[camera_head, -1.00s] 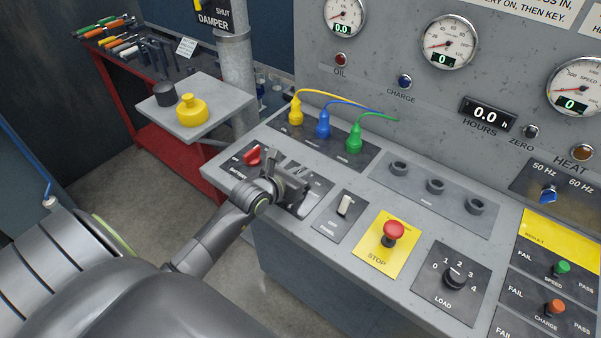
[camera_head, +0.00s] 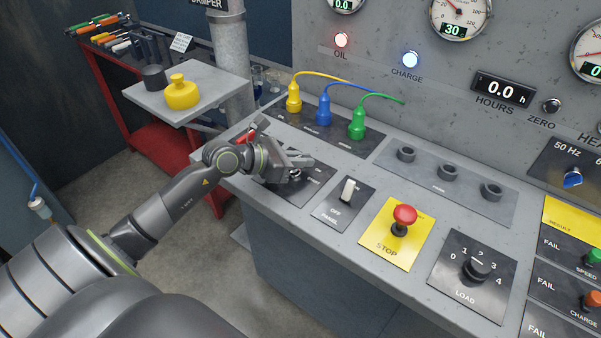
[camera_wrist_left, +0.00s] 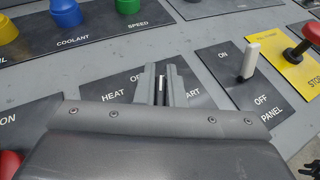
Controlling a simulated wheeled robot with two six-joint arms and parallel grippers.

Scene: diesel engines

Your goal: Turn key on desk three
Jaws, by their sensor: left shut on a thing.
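The key panel (camera_head: 318,183) lies flat near the left end of the grey sloping desk. Its marks HEAT, OFF and START show in the left wrist view (camera_wrist_left: 118,90). My left gripper (camera_head: 294,165) is over this panel. In the left wrist view its two fingers (camera_wrist_left: 161,78) are close together, shut on the key, of which only a thin part (camera_wrist_left: 160,92) shows between them. The rest of the key is hidden, so I cannot read its exact position. My right gripper is not in view.
A red battery switch (camera_head: 246,136) is left of the gripper, and the white panel switch (camera_head: 348,190) is right. A red stop button (camera_head: 404,216) stands farther right. Yellow, blue and green plugs (camera_head: 323,111) stand behind. The oil lamp (camera_head: 341,40) and charge lamp (camera_head: 410,59) are lit.

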